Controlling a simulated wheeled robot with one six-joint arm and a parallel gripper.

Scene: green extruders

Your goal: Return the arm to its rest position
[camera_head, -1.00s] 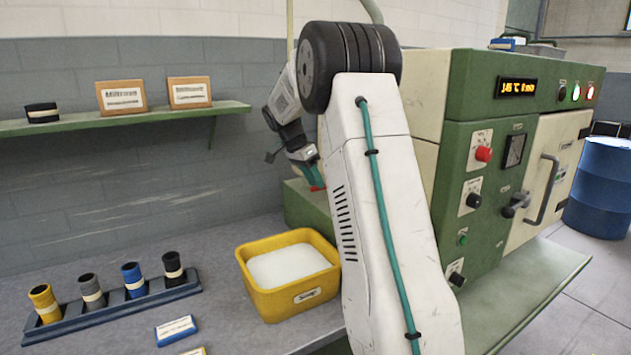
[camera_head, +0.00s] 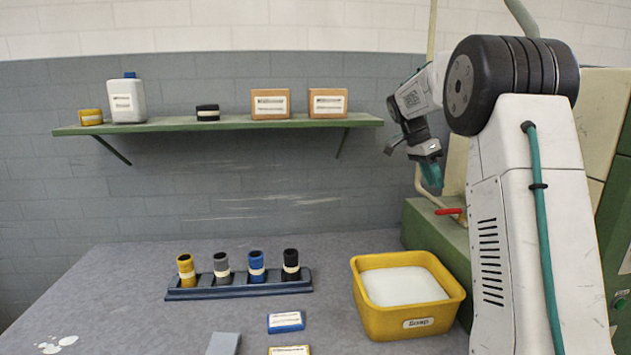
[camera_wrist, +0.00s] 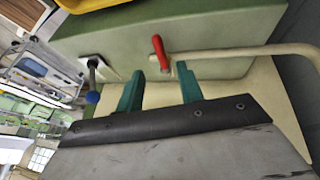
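My gripper (camera_head: 432,176) hangs pointing down at the right of the head view, above and slightly left of a red valve handle (camera_head: 448,211) on a green machine part. In the wrist view, its two teal fingers (camera_wrist: 159,86) stand apart with nothing between them. The red handle also shows in the wrist view (camera_wrist: 160,52), beyond the fingertips. My white arm is bent, with its dark elbow joint uppermost at the right of the head view.
A yellow soap bin (camera_head: 410,325) stands on the grey table (camera_head: 110,290) near my arm. A dark rack (camera_head: 240,291) holds several coloured sleeves. A green shelf (camera_head: 220,124) with boxes runs along the wall. The table's left side is mostly clear.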

